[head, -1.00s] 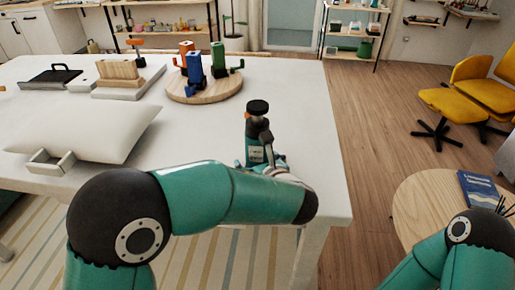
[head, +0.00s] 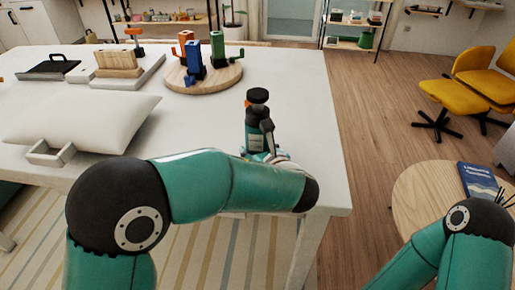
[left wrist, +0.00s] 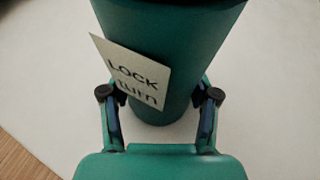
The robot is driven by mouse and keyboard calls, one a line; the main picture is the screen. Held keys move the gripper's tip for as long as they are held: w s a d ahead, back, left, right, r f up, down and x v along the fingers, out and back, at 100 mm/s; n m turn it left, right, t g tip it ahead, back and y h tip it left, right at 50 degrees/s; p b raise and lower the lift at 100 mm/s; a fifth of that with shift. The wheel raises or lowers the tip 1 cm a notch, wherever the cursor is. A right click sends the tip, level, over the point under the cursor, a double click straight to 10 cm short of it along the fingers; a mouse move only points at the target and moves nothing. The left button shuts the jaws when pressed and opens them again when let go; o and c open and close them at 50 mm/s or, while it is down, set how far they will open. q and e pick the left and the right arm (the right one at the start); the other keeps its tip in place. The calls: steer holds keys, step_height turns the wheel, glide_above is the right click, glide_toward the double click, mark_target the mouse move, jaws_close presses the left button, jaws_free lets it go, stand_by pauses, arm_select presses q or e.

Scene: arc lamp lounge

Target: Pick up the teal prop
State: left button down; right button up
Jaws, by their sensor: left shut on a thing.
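The teal prop (head: 254,136) stands near the front right of the white table, with a dark round cap on top. In the left wrist view it is a teal tapering body (left wrist: 165,60) with a tilted pale label reading "LOCK TURN". My left gripper (left wrist: 160,108) is shut on its lower part, one finger at each side. In the head view my left arm hides the prop's base and most of this gripper. I cannot tell whether the base touches the table. My right arm shows at lower right; its gripper is out of view.
A round wooden board (head: 225,81) with orange, blue and green pieces stands behind the prop. A white cushion (head: 85,118) and small open box (head: 50,153) lie left. A round side table (head: 420,205) with a blue book (head: 478,181) is right. White tabletop around the prop is clear.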

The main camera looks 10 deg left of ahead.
mark_target(257, 92)
arm_select(q)
step_height(257, 92, up, 20)
steer(key=p, duration=0.2)
steer(key=shift+f+p, duration=0.1)
steer(key=shift+p, duration=0.25)
steer(key=shift+f, duration=0.15)
steer(key=shift+f+b, duration=6.6)
steer(key=shift+f, duration=3)
steer(key=shift+f, duration=0.35)
steer(key=shift+c, duration=1)
jaws_free()
steer(key=shift+s, duration=0.15)
